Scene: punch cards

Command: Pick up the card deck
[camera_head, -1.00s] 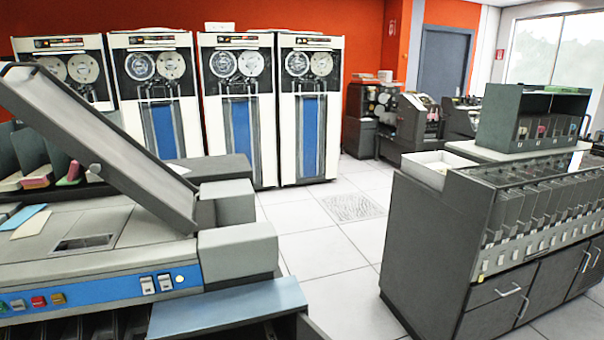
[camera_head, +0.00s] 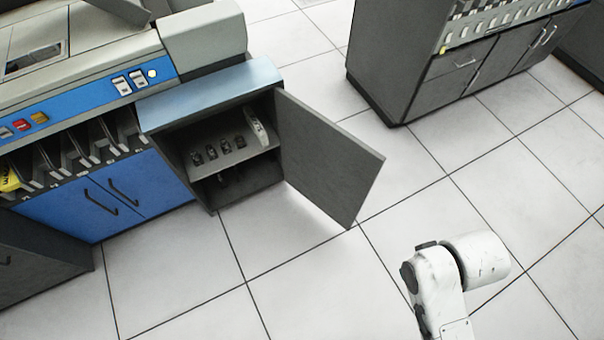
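No card deck can be made out for sure now. A yellow item (camera_head: 8,178), cut by the left edge, sits in the leftmost visible slot of the blue-fronted machine (camera_head: 75,88); it may be cards, but I cannot tell. My white arm shows at the lower right above the floor, well apart from the machine. My gripper is not in view.
An open grey cabinet door (camera_head: 328,160) juts out over the floor beside the machine. Inside, a shelf (camera_head: 228,154) holds several small dark items and a pale upright item (camera_head: 256,127). A grey cabinet (camera_head: 400,60) stands at the upper right. The tiled floor (camera_head: 300,285) is clear in front.

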